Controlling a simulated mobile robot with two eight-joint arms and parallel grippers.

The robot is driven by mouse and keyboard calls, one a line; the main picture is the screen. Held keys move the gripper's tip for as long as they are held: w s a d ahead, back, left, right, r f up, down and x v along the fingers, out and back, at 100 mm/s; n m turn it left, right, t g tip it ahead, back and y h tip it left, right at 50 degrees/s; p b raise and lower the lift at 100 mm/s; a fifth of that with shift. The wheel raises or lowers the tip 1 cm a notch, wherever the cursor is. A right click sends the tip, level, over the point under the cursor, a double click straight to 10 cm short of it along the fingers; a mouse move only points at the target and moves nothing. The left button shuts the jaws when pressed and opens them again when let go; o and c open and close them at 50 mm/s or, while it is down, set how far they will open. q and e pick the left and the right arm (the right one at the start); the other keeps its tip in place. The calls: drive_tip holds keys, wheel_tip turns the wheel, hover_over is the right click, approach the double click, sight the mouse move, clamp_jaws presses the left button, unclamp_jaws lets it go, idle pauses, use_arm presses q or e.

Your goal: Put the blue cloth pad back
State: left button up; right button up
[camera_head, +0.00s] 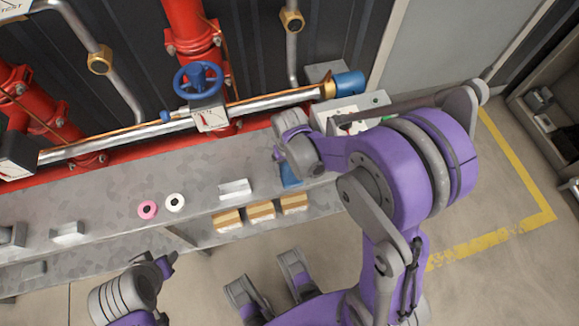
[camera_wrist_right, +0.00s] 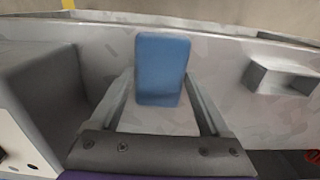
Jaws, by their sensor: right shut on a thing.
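The blue cloth pad (camera_head: 291,177) is at the right part of the grey bench (camera_head: 105,200), just below my right gripper (camera_head: 290,164). In the right wrist view the pad (camera_wrist_right: 162,68) stands out between the two fingertips, and my right gripper is shut on it. Whether the pad touches the bench surface is hard to tell. My left gripper (camera_head: 164,264) is low in the head view, in front of the bench and away from the pad; its jaw opening is not clear.
A white tray-like block (camera_head: 235,189), a white ring (camera_head: 174,202) and a pink ring (camera_head: 147,209) sit on the bench. Several tan blocks (camera_head: 260,210) lie along its front. Red pipes and a blue valve wheel (camera_head: 198,77) stand behind. A white box (camera_head: 352,112) is behind my right gripper.

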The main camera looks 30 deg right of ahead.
sight(290, 170)
drive_tip(key=o, duration=1.2)
drive_tip(key=shift+c, duration=0.2)
drive_tip(key=shift+r, duration=0.1)
wheel_tip(290, 170, up, 11)
drive_tip(key=p, duration=0.3)
drive_tip(key=s+a+r+n+t, duration=0.1)
drive_tip(key=s+r+t, duration=0.1)
drive_tip(key=s, duration=0.3)
drive_tip(key=s+a+r+n+t, duration=0.1)
drive_tip(key=s+a+r+t, duration=0.1)
drive_tip(key=s, duration=0.4)
drive_tip(key=shift+s+a+n+t, duration=0.15)
drive_tip(key=shift+s+n+t, duration=0.1)
drive_tip(key=shift+n+t, duration=0.2)
drive_tip(key=shift+r, duration=0.1)
